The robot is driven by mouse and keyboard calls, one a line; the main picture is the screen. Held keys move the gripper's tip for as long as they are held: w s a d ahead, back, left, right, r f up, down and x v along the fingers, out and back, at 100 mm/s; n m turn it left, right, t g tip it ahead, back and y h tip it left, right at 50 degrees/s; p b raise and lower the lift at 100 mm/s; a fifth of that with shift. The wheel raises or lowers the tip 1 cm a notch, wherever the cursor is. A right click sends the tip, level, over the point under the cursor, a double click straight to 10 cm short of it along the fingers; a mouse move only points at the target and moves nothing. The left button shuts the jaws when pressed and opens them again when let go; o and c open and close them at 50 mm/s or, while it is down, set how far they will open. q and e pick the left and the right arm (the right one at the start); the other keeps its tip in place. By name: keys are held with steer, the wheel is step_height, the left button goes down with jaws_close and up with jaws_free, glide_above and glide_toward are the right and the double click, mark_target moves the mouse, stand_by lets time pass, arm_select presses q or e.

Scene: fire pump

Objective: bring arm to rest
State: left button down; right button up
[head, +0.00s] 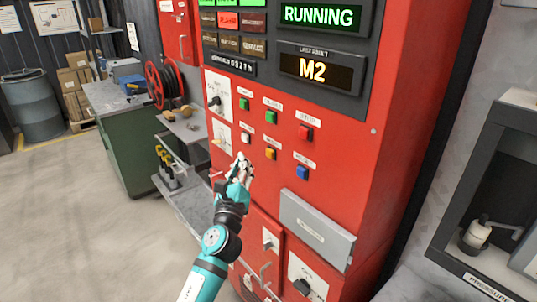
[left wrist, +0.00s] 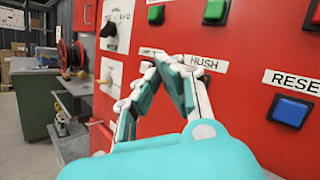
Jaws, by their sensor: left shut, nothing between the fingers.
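My left gripper (head: 243,160) is in front of the red control cabinet (head: 345,215), by the lower row of buttons. Its fingertips are together with nothing between them. It also shows in the left wrist view (left wrist: 168,62), where the fingers partly cover the panel by a label ending in "USH". The blue button (head: 302,172) under a "RESET" label is to the right of the fingers. The orange button (head: 270,153) is just right of the gripper in the head view. Whether the fingertips touch the panel, I cannot tell. My right gripper is out of view.
The cabinet display (head: 320,16) reads "RUNNING", with "M2" below. A grey box (head: 317,228) sticks out below the buttons. A green workbench (head: 125,150), a hose reel (head: 166,85) and a drum (head: 33,105) stand left. Open floor (head: 75,220) lies at the lower left.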

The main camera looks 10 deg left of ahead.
arm_select(q)
steer(key=s+f+n+g+h+b, duration=0.1)
steer(key=s+f+n+g, duration=0.25)
steer(key=f, duration=1.45)
steer(key=s+f+n+g+b, duration=0.2)
steer(key=f+n+g, duration=0.25)
steer(key=f, duration=1.35)
steer(key=s+f+n+g+b, duration=0.15)
steer(key=s+f+n, duration=0.25)
steer(key=s+f, duration=0.5)
steer(key=s+f+n+g, duration=0.3)
steer(key=s+f, duration=0.3)
steer(key=f, duration=0.6)
steer(key=s+a+f+n+g+b, duration=0.1)
steer(key=s+f+n, duration=0.3)
steer(key=s, duration=0.8)
steer(key=s+f+n+g+b, duration=0.1)
steer(key=s+f+n+g, duration=0.3)
steer(key=s+f, duration=0.5)
steer(key=s+a+f+n+g, duration=0.1)
steer(key=s+f+n+g, duration=0.2)
steer(key=s, duration=1.4)
step_height(320, 180, down, 3)
steer(key=shift+s+a+f+n+h+b, duration=0.2)
steer(key=shift+a+n+h+b, duration=0.1)
steer(key=shift+n+h+b, duration=0.15)
steer(key=shift+w, duration=0.15)
